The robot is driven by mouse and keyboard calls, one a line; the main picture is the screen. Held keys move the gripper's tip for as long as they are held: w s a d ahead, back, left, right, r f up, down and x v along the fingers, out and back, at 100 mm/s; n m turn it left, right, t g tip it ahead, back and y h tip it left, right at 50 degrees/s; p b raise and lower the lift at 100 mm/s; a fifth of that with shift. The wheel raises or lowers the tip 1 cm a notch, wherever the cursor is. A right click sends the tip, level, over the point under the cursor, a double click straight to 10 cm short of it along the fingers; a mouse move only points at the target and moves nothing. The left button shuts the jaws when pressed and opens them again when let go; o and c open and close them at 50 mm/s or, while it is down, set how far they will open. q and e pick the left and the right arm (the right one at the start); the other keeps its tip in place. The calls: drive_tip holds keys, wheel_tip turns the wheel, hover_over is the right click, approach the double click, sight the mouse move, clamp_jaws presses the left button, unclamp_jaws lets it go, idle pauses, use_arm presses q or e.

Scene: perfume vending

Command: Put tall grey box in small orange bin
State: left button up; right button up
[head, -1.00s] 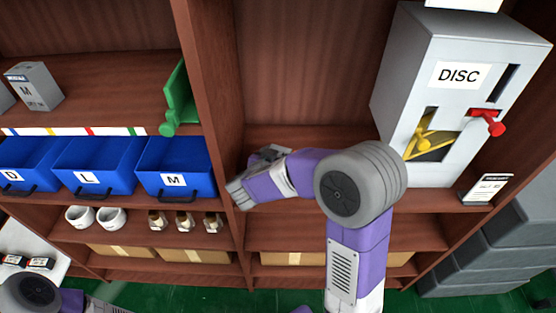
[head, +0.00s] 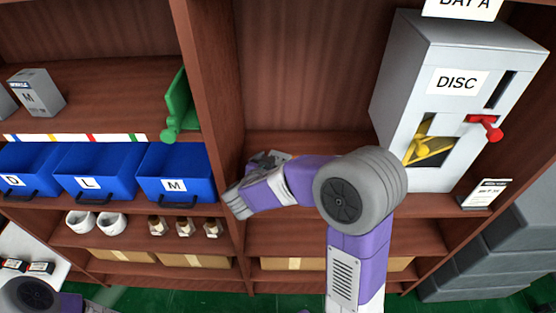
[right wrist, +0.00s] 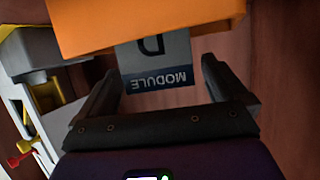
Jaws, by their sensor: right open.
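In the right wrist view, which looks upside down, a grey box (right wrist: 160,76) marked "MODULE" and "D" stands between the two dark fingers of my right gripper (right wrist: 159,68). The fingers are apart, with a gap showing on each side of the box. One end of the box is hidden by the wall of the orange bin (right wrist: 150,18), so it appears to stick out of the bin. In the head view my right wrist hides the bin, and the box cannot be clearly told there. My left gripper is out of view.
A grey disc machine (head: 450,65) with a red lever stands right of my right arm. A brown upright panel (head: 212,90) is close on the left. Blue bins (head: 100,172), a green holder (head: 180,105) and another grey box (head: 38,92) are on the left shelves.

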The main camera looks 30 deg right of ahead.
use_arm(q)
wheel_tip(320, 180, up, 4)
drive_tip(key=p, duration=0.3)
use_arm(e)
drive_tip(key=v, duration=1)
drive_tip(key=shift+s+a+r, duration=0.15)
drive_tip(key=shift+s, duration=0.05)
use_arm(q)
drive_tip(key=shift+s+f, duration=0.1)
